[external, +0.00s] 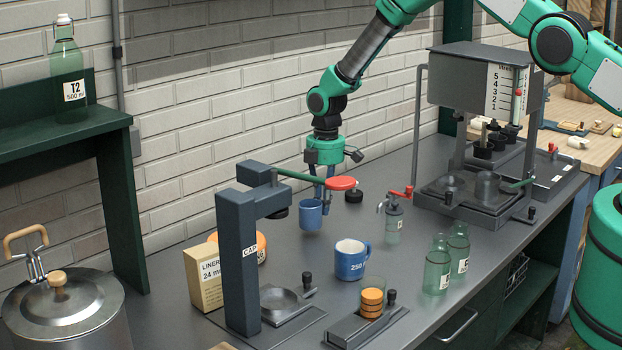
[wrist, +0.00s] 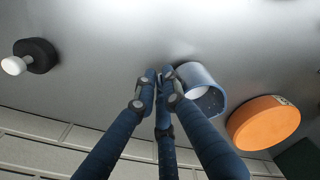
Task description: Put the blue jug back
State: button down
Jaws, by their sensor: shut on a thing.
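My gripper (external: 325,194) points down over the middle of the counter. Its fingers (wrist: 162,84) are shut at the side of a small plain blue jug (external: 310,215), apparently on its handle, which the fingers mostly hide. The jug looks upright; whether it touches the counter is hard to tell. Its hollow shows in the wrist view (wrist: 202,92). A second blue vessel (external: 351,262), a mug marked 250, stands on the counter in front, apart from the gripper.
A dark capper stand (external: 238,262) with a red-tipped lever (external: 341,183) rises close by. An orange disc (wrist: 264,122) lies beside the jug in the wrist view. A black knob (external: 354,194), a small pump bottle (external: 393,225) and two green bottles (external: 437,268) stand to the right.

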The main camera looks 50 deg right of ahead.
jog(key=shift+f, duration=0.8)
jog(key=shift+f, duration=0.15)
jog(key=c, duration=1.8)
grip_release()
jog(key=shift+c, duration=0.2)
notch_tip(320, 180, up, 12)
jog(key=b, duration=0.1)
jog(key=shift+d+b, duration=0.2)
jog(key=shift+b, duration=0.15)
jog(key=shift+r, duration=0.25)
